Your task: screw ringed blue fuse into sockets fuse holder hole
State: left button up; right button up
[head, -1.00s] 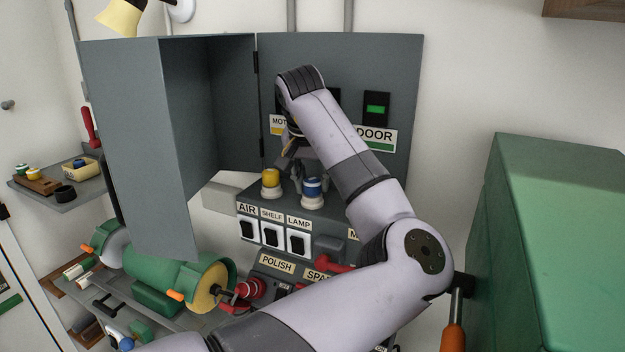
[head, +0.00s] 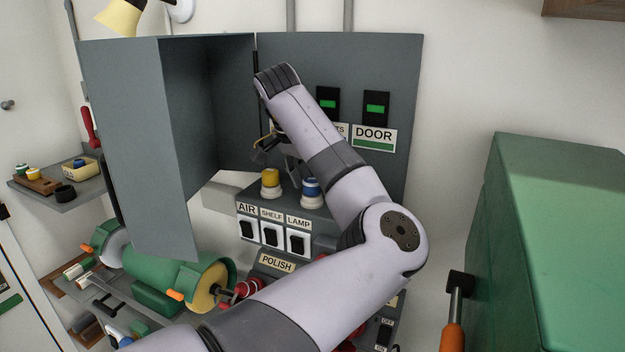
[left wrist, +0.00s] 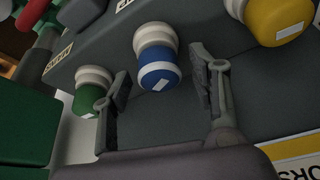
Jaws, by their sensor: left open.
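The ringed blue fuse (head: 312,188) stands upright in a white base on the grey ledge of the panel; the left wrist view shows its white ring (left wrist: 158,72). My left gripper (head: 276,150) is above the ledge, in front of the panel, and partly hidden by its own arm. In the left wrist view my open left gripper (left wrist: 157,80) has one finger on each side of the blue fuse, with visible gaps. The sockets label (head: 343,129) shows only its last letters beside my arm. The sockets fuse holder hole cannot be made out. My right gripper is out of view.
A yellow fuse (head: 270,178) stands left of the blue one; a green fuse (left wrist: 87,100) shows on its other side in the wrist view. Switches (head: 271,234) line the ledge's front. An open grey cabinet door (head: 135,140) is at left, a green cabinet (head: 560,230) at right.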

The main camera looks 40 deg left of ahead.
pick_arm(q)
jog(key=v, duration=1.2)
jog(key=shift+f, duration=0.15)
dwell(0.7)
